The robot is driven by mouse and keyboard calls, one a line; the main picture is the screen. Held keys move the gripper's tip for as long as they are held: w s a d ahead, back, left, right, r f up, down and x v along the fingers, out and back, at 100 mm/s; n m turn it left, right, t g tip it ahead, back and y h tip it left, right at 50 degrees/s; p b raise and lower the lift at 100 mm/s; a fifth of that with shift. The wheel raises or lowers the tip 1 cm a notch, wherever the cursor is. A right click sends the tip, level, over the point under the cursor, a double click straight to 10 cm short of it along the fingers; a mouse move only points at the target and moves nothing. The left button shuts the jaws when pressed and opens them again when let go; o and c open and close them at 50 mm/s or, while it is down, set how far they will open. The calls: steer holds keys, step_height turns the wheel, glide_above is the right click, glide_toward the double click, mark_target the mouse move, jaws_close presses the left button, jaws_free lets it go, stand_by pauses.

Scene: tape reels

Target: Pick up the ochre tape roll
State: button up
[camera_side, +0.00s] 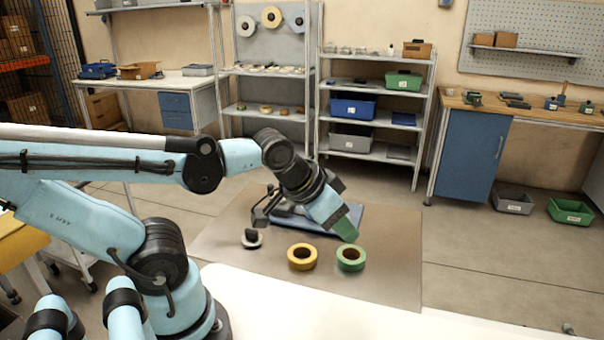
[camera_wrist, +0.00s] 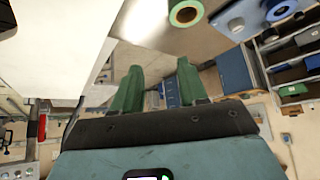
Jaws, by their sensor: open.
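The ochre tape roll (camera_side: 302,247) lies flat on the brown mat in the side view, left of the green tape roll (camera_side: 351,247). My gripper (camera_side: 346,226) has green fingers and is tilted down to the right, above and behind the green roll in the picture. It is apart from the ochre roll. In the wrist view the gripper (camera_wrist: 159,66) is open with nothing between its fingers. The green roll (camera_wrist: 173,13) shows at the top edge there. I do not see the ochre roll in the wrist view.
A small dark-and-white roll (camera_side: 252,240) is left of the ochre roll. A blue tray or board (camera_side: 318,218) lies behind the rolls. The brown mat (camera_side: 390,275) is bare to the right. Shelves (camera_side: 432,100) and a bench (camera_side: 520,110) stand at the back.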

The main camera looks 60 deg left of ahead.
steer(key=o, duration=1.1)
steer(key=shift+c, duration=0.2)
steer(key=n+g, duration=0.7)
steer(key=n, duration=2)
glide_above(302, 249)
steer(key=s+d, duration=0.1)
steer(key=d, duration=0.1)
step_height(302, 249, down, 2)
steer(key=shift+a+f, duration=0.2)
steer(key=shift+f, duration=3.2)
steer(key=shift+w+d+f, duration=0.1)
steer(key=shift+f, duration=2.55)
